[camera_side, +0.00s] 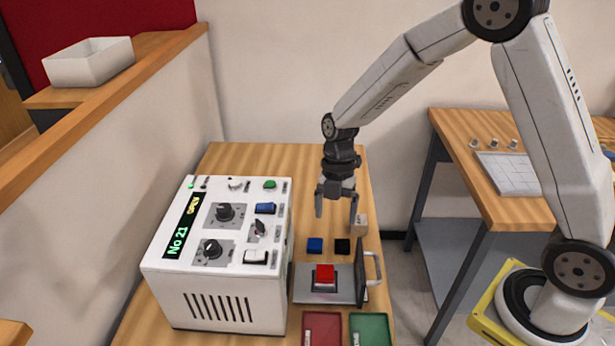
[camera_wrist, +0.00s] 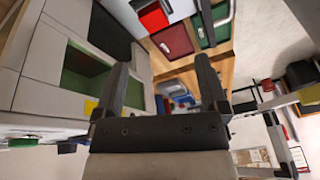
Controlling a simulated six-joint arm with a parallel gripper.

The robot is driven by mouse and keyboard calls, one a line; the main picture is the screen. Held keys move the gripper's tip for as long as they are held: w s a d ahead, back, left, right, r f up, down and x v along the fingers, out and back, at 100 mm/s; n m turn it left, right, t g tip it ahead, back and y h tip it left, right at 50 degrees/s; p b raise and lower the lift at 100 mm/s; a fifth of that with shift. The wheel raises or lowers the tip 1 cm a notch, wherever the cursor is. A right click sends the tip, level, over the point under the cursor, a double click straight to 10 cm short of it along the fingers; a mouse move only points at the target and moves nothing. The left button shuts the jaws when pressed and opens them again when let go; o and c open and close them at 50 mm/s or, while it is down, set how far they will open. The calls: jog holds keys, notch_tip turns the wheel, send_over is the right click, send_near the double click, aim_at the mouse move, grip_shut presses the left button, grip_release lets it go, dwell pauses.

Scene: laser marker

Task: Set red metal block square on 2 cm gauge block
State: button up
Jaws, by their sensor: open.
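The red metal block (camera_side: 325,272) is on the grey plate (camera_side: 303,287) in front of the white machine's right side. A thin pale edge shows under it; it appears to rest on a low pale piece, perhaps the gauge block, but this is too small to be sure. Its seating looks roughly square from here. In the wrist view the red block (camera_wrist: 153,18) shows near the top edge. My gripper (camera_side: 336,210) is open and empty, above the table behind the plate, clear of the red block. Its two fingers (camera_wrist: 164,68) stand apart in the wrist view.
A blue block (camera_side: 314,245) and a black block (camera_side: 342,246) lie behind the plate. A beige block (camera_side: 361,224) stands beside my right finger. An upright dark panel with a handle (camera_side: 374,267) borders the plate. Red (camera_side: 321,328) and green (camera_side: 369,329) trays lie in front.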

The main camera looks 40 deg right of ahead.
jog(key=s+d+r+m+t+h, duration=0.1)
jog(key=s+m, duration=0.4)
jog(key=m, duration=0.6)
jog(key=s+d+r+m+t+h, duration=0.1)
jog(key=s+d+r+m+t, duration=0.2)
jog(key=m, duration=0.9)
jog(key=shift+s+t+h, duration=0.3)
jog(key=shift+s+t, duration=0.2)
jog(key=shift+s, duration=1)
